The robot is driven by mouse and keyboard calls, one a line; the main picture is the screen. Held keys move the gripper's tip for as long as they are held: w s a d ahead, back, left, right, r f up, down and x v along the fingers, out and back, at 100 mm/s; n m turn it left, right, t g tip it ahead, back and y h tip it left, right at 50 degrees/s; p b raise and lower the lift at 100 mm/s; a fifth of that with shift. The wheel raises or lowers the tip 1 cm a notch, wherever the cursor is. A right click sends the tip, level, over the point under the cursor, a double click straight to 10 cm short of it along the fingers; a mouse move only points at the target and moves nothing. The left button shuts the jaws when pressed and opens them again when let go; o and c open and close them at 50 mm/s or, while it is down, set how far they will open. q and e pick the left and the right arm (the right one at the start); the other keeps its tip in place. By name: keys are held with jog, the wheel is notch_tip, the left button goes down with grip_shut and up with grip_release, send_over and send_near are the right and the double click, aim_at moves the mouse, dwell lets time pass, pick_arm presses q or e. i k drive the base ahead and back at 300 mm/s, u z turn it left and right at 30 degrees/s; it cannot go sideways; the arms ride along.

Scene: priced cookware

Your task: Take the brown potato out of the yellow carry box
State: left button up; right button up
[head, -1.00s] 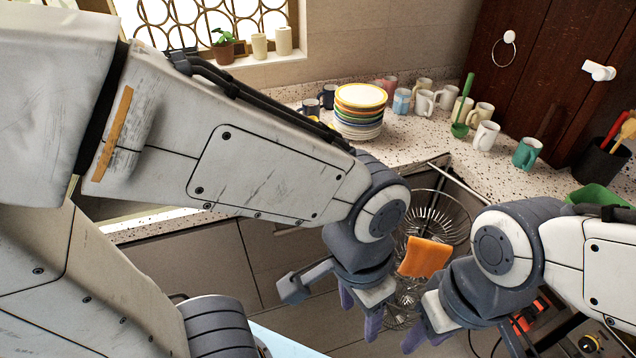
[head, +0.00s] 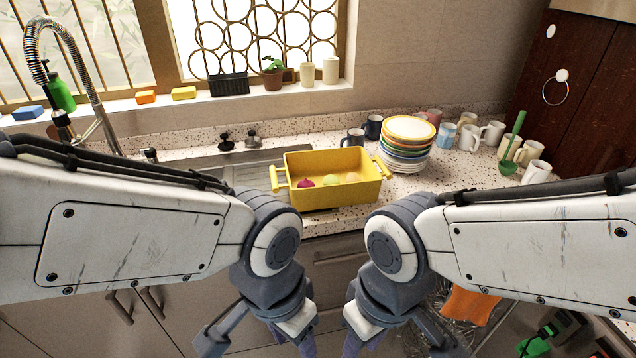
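The yellow carry box (head: 340,193) stands on the counter near its front edge, with a handle at each end. I cannot make out a brown potato; the front wall hides the lower part of the contents. My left gripper (head: 296,343) and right gripper (head: 358,343) hang below and in front of the counter edge, apart from the box. Their fingertips are partly cut off by the bottom edge, and I see nothing held.
A stack of plates (head: 405,145) stands close to the right of the box, with dark mugs (head: 354,138) behind. More mugs (head: 494,133) and a green ladle (head: 512,150) are farther right. The sink tap (head: 85,90) is at the left. An orange cloth (head: 468,305) lies lower right.

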aim_at(351, 177)
jog(key=z, duration=0.25)
jog(key=i, duration=1.3)
jog(key=z, duration=0.35)
